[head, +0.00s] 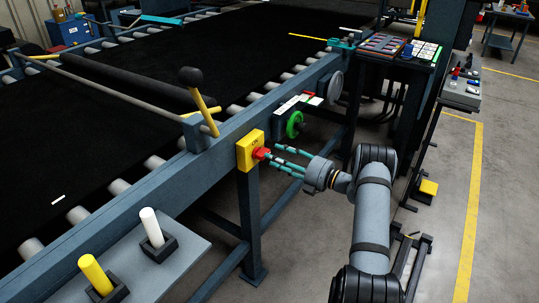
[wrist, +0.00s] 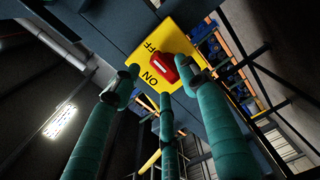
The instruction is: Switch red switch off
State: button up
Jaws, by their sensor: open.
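The red switch (head: 261,154) sits on a yellow box (head: 246,148) fixed to the side of the blue belt frame. Which word the switch points to is hard to tell. My gripper (head: 274,157) has teal fingers spread apart, with their tips close in front of the switch. In the wrist view my gripper (wrist: 158,78) is open and empty, one fingertip overlapping the switch's edge; contact cannot be told.
A green handwheel (head: 294,124) and a grey wheel (head: 335,86) are on the frame beyond the box. A yellow lever with a black knob (head: 190,77) rises above it. A shelf with a white cylinder (head: 151,226) and a yellow cylinder (head: 95,274) is at lower left.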

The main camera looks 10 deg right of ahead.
aim_at(261, 154)
jog(key=v, duration=0.8)
jog(key=shift+s, duration=0.15)
jog(key=x, duration=1.2)
jog(key=shift+d+n, duration=0.1)
jog(key=shift+n, duration=0.2)
